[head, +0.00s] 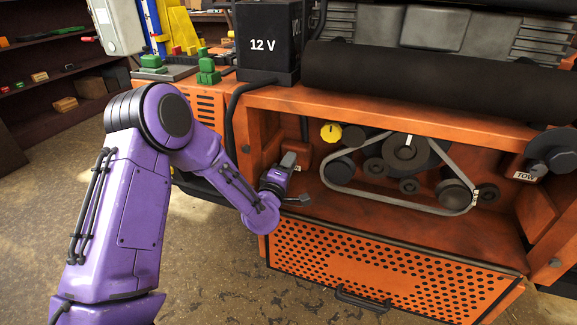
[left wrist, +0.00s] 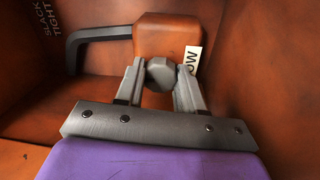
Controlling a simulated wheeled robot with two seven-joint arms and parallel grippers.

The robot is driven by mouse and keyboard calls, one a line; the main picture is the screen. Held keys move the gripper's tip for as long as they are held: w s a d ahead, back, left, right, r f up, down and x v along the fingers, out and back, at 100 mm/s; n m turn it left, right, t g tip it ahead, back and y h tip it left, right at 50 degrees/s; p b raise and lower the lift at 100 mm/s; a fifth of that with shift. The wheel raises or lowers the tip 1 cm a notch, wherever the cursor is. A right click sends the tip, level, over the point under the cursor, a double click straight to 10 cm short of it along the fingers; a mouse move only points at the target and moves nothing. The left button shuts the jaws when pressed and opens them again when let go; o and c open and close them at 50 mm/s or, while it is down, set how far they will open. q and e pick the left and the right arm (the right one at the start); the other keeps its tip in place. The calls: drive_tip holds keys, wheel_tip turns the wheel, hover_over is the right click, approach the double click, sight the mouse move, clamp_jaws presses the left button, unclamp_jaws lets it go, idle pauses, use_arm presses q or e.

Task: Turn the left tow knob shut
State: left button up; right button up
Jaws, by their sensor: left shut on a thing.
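The left tow knob is a grey faceted knob (left wrist: 160,74) on an orange housing (left wrist: 165,38) with a partly covered white label. My left gripper (left wrist: 161,80) has one finger on each side of the knob and is shut on it. My right gripper is not in view.
A dark bent lever (left wrist: 95,36) sits beside the housing, near the words SLACK and TIGHT. A belt (head: 390,206) runs around several pulleys to the right, below a yellow knob (head: 331,132). A perforated orange panel (head: 390,280) hangs open below the bay.

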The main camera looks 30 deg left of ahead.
use_arm(q)
drive_tip(key=shift+f+m, duration=0.1)
drive_tip(key=shift+m, duration=0.2)
drive_tip(key=o, duration=0.8)
drive_tip(key=shift+c, duration=0.2)
